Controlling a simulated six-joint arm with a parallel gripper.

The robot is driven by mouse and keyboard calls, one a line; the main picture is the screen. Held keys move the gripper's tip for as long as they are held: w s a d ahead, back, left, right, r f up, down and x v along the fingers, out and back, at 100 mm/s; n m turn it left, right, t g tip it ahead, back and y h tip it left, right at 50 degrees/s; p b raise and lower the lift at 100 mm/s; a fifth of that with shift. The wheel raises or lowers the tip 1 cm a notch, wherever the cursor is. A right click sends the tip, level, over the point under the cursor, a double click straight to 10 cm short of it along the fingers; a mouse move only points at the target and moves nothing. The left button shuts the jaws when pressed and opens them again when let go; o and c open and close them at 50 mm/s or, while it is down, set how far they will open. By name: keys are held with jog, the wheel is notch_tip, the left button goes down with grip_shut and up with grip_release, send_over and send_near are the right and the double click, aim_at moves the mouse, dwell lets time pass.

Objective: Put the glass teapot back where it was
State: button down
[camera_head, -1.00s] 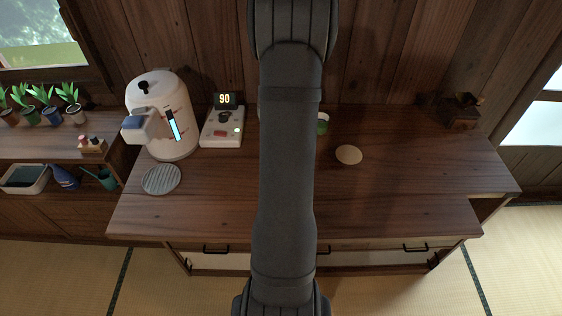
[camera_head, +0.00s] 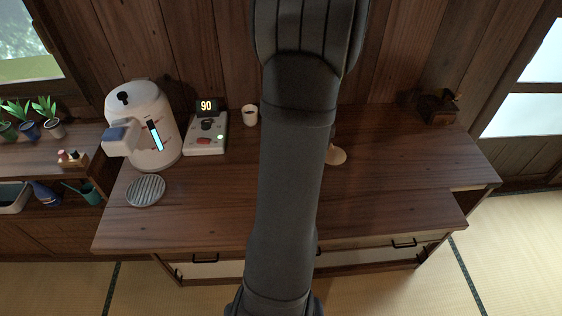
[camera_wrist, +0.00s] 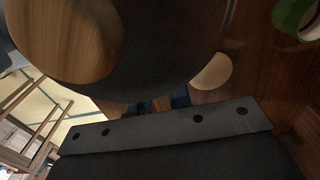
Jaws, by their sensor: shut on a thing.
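In the wrist view, a large dark rounded shape with a round wooden piece (camera_wrist: 68,40) fills the upper left, close to the camera. It appears to be the glass teapot seen from above, though the glass itself is hard to make out. My gripper (camera_wrist: 160,103) is shut on it; the fingers are mostly hidden below the dark shape. A pale round disc (camera_wrist: 212,72) lies on the wooden counter beyond; it also shows in the head view (camera_head: 336,155), partly behind my arm. In the head view my arm hides the gripper and the teapot.
On the counter (camera_head: 390,185) stand a white kettle-like dispenser (camera_head: 145,125), a ridged round plate (camera_head: 146,190), a control box reading 90 (camera_head: 206,135), a white cup (camera_head: 250,116) and a dark wooden box (camera_head: 438,108). A green-rimmed container (camera_wrist: 290,14) shows in the wrist view.

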jog(key=w+a+f, duration=0.1)
jog(key=a, duration=0.1)
jog(key=w+a+f, duration=0.4)
jog(key=shift+w+a, duration=0.25)
jog(key=shift+a, duration=0.05)
jog(key=shift+f, duration=2.05)
jog(key=shift+f, duration=0.15)
jog(key=c, duration=1.3)
grip_release()
notch_tip(320, 180, up, 12)
jog(key=shift+r, duration=0.15)
